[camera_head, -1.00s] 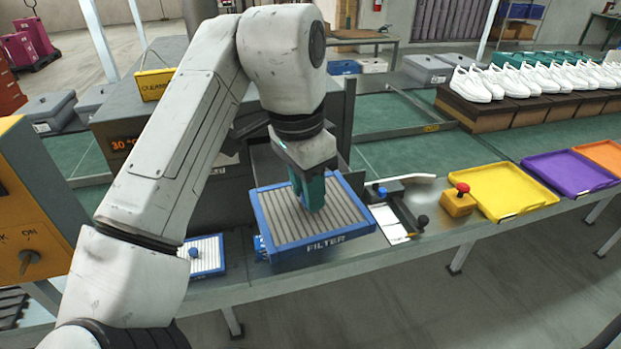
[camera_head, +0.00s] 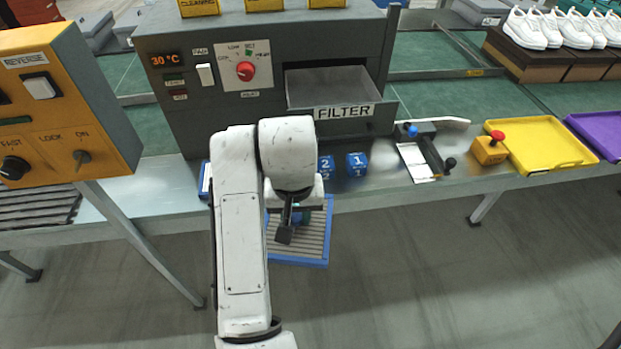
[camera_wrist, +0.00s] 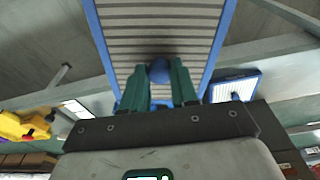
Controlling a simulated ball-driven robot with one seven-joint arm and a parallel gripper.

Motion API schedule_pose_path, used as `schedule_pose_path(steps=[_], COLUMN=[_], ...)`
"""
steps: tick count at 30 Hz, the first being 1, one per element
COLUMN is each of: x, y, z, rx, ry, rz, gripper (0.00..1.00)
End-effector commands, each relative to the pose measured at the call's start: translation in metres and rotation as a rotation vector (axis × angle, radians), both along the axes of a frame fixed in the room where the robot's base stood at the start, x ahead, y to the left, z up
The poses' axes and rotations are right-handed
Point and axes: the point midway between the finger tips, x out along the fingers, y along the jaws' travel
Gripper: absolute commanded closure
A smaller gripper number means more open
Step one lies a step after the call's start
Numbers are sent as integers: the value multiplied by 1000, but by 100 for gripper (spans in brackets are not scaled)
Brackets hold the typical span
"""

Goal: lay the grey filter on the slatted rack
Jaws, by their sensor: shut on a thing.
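The grey filter (camera_head: 312,240), a flat panel with grey pleats in a blue frame, hangs in my gripper (camera_head: 291,218) in front of the bench's front edge. In the wrist view the filter (camera_wrist: 157,30) fills the upper middle. There the green fingers of my gripper (camera_wrist: 159,80) are shut on its round blue knob (camera_wrist: 159,68). My arm hides part of the filter in the head view. The slatted rack (camera_head: 38,207), with dark slats, lies at the far left, below the orange control panel. No filter lies on its visible part.
The orange control panel (camera_head: 60,110) rises beside the rack, its leg slanting down. The grey machine (camera_head: 185,120) has an open, empty FILTER drawer (camera_head: 345,112). Blue numbered cubes (camera_head: 356,164) and a white-and-blue panel (camera_head: 204,180) stand on the bench. Floor in front is clear.

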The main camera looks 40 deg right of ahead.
Motion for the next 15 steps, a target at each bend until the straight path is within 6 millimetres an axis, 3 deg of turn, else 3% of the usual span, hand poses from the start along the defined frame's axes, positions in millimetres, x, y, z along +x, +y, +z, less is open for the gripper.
schedule_pose_path(steps=[15], x=[14], y=[30], z=[-97], rx=[8], ry=[8], rz=[565], gripper=[100])
